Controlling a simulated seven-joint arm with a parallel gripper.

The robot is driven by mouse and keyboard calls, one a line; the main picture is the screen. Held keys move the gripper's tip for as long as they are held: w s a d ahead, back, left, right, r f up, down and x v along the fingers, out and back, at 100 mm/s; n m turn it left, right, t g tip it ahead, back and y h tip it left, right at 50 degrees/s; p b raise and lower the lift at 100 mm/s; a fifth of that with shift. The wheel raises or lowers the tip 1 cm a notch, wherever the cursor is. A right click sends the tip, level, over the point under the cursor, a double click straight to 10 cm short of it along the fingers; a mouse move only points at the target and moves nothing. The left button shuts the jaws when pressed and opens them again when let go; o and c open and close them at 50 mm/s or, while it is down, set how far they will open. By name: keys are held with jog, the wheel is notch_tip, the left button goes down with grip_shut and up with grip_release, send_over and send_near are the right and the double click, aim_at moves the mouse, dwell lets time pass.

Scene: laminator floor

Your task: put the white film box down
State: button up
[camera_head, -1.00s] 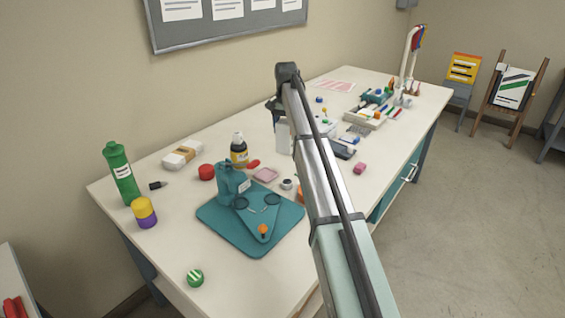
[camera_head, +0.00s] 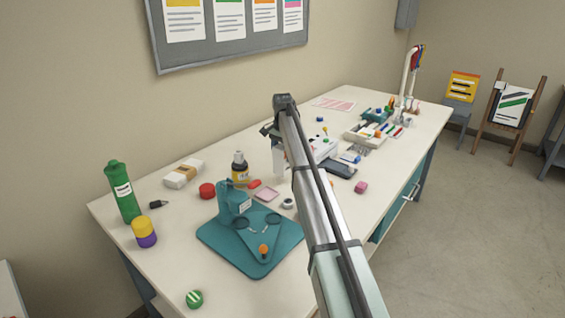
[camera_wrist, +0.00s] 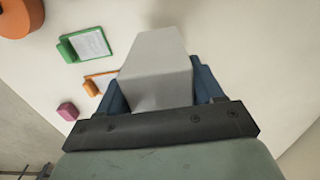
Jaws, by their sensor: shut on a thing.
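The white film box (camera_head: 279,161) hangs upright below my gripper (camera_head: 271,132), over the middle of the workbench toward its back edge. In the wrist view the box (camera_wrist: 157,62) is a plain pale block between the two blue fingers of my gripper (camera_wrist: 160,92), which is shut on it. Whether the underside of the box touches the bench top cannot be told. My arm hides part of the bench to the right of the box.
A white machine (camera_head: 322,150) stands right of the box. Bare bench lies behind it.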

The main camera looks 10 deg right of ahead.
aim_at(282, 161)
jog(key=shift+f, duration=1.85)
jog(key=shift+f, duration=0.15)
jog(key=o, duration=1.3)
jog(key=shift+c, duration=0.2)
notch_tip(282, 161, up, 12)
jog(key=shift+r, duration=0.15)
